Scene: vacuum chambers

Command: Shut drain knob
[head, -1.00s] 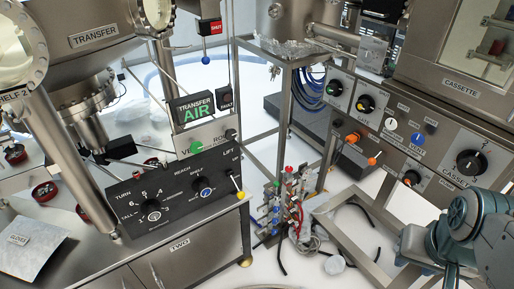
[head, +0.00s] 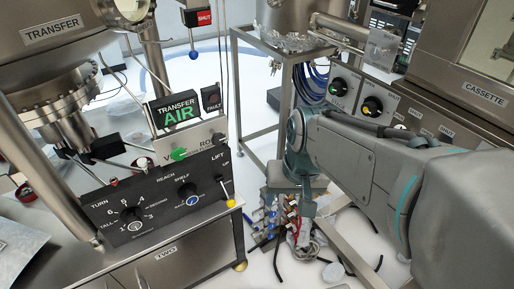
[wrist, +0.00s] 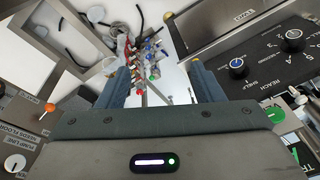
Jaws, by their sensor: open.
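No label reading drain is legible, so I cannot tell which knob is the drain knob. A low valve manifold with several small red, green and blue knobs (wrist: 149,50) shows between my fingers in the wrist view. In the head view part of the manifold (head: 270,219) shows below my gripper (head: 291,205). My gripper (wrist: 161,70) is open, its two fingers apart, with nothing held. It points down towards the manifold, and I cannot tell the exact gap. My forearm hides much of the right panel in the head view.
A black control panel (head: 160,207) with knobs and a yellow-tipped lever (head: 231,203) stands left of the gripper. A steel frame (head: 235,90) rises behind. An orange knob (wrist: 49,107) is at the left in the wrist view. Loose cables lie on the white floor.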

